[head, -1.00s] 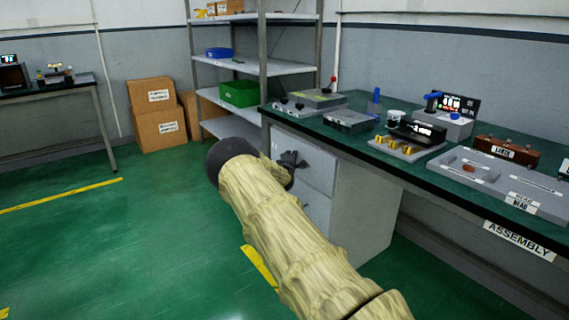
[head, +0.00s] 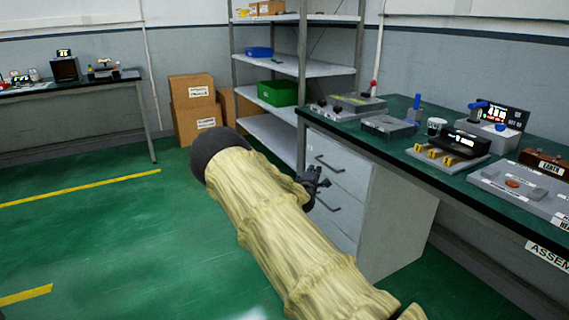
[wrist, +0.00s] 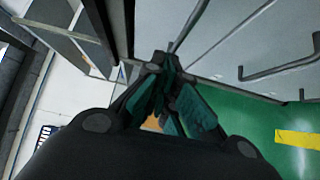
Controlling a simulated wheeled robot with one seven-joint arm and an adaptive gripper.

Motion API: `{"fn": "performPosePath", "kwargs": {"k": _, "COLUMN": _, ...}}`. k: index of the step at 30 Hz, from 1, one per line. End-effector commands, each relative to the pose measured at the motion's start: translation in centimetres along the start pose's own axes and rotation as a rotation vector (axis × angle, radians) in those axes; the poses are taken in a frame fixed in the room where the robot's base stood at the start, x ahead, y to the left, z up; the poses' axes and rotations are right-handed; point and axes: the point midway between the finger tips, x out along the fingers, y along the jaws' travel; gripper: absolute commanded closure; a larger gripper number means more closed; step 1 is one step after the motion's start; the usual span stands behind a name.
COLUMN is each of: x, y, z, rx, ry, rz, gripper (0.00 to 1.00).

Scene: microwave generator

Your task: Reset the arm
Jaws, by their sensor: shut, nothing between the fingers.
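My gripper (head: 322,182) shows in the head view as a small dark shape at the right of my sleeved arm, in front of the drawer unit under the workbench. Part of it is hidden behind the arm. In the wrist view my gripper (wrist: 165,72) has its fingers drawn together, with nothing between them. My arm, in a pale yellow sleeve with a dark elbow, reaches up from the bottom of the head view.
The grey drawer unit (head: 390,215) with dark handles is close to my gripper. The green-topped workbench (head: 400,150) bears several devices. A shelf rack (head: 295,65) and cardboard boxes (head: 195,105) stand behind. The green floor (head: 110,235) at left is clear.

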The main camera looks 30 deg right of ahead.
Motion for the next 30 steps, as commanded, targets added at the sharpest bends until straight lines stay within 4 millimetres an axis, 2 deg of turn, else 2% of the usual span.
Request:
{"fn": "performPosePath", "kwargs": {"k": 8, "x": -0.3, "y": -0.6, "z": 0.2, "rx": 0.003, "ry": -0.001, "rz": -0.01, "gripper": 1.0}}
{"fn": "performPosePath", "kwargs": {"k": 11, "x": -1.4, "y": -2.8, "z": 0.9, "rx": 0.021, "ry": -0.005, "rz": -0.05, "gripper": 1.0}}
{"fn": "performPosePath", "kwargs": {"k": 14, "x": -3.7, "y": -6.6, "z": 2.1, "rx": 0.054, "ry": -0.012, "rz": -0.123, "gripper": 1.0}}
{"fn": "performPosePath", "kwargs": {"k": 18, "x": -8.3, "y": -13.0, "z": 3.9, "rx": 0.116, "ry": -0.029, "rz": -0.255, "gripper": 1.0}}
{"fn": "performPosePath", "kwargs": {"k": 23, "x": -14.5, "y": -19.6, "z": 5.8, "rx": 0.19, "ry": -0.057, "rz": -0.409, "gripper": 1.0}}
{"fn": "performPosePath", "kwargs": {"k": 27, "x": -20.7, "y": -24.6, "z": 7.2, "rx": 0.255, "ry": -0.09, "rz": -0.544, "gripper": 1.0}}
{"fn": "performPosePath", "kwargs": {"k": 29, "x": -23.5, "y": -26.6, "z": 7.8, "rx": 0.281, "ry": -0.107, "rz": -0.603, "gripper": 1.0}}
{"fn": "performPosePath", "kwargs": {"k": 30, "x": -25.5, "y": -27.8, "z": 8.1, "rx": 0.299, "ry": -0.12, "rz": -0.642, "gripper": 1.0}}
